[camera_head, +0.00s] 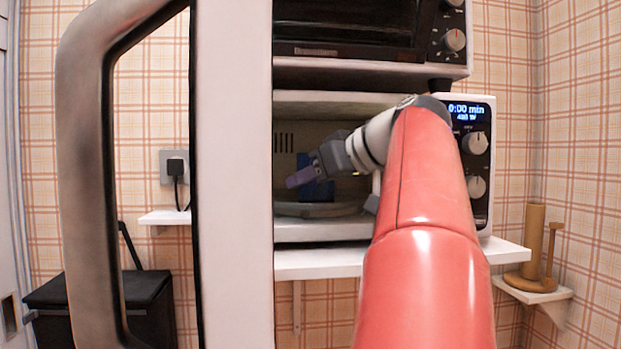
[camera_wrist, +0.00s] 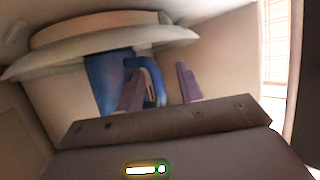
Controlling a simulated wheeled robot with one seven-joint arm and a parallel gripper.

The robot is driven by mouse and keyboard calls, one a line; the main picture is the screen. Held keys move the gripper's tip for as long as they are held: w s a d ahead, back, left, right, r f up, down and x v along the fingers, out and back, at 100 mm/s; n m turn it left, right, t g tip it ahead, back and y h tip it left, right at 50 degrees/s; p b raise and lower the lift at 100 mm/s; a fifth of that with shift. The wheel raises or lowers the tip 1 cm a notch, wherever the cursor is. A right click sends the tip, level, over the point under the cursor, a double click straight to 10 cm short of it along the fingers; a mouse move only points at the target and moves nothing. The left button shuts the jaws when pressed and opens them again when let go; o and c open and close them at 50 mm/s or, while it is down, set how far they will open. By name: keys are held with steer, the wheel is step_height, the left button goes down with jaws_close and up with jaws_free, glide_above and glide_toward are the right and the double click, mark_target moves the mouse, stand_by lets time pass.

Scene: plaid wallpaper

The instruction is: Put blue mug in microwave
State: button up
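The blue mug (camera_head: 318,191) is inside the microwave (camera_head: 480,215), standing on the turntable plate (camera_head: 312,210), partly hidden behind my gripper (camera_head: 300,178). In the wrist view, which looks upside down, the mug (camera_wrist: 101,82) touches the plate (camera_wrist: 165,38). Its handle (camera_wrist: 160,84) faces my gripper (camera_wrist: 158,68). The two purple fingers are apart, one on each side of the handle, with a visible gap between them. I see no firm contact with the handle. The microwave door (camera_head: 232,180) is open in the left foreground.
A toaster oven (camera_head: 345,30) stands above the microwave, close over the cavity. The door's large handle (camera_head: 85,180) fills the left of the head view. A white shelf (camera_head: 510,251) supports the microwave. A black bin (camera_head: 150,295) is lower left, and a wooden holder (camera_head: 533,255) is at right.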

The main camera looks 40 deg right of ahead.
steer(key=shift+s, duration=0.1)
steer(key=v, duration=0.7)
steer(key=shift+s+r+p, duration=0.25)
steer(key=shift+s+p, duration=0.05)
steer(key=shift+p, duration=0.1)
stand_by(0.3)
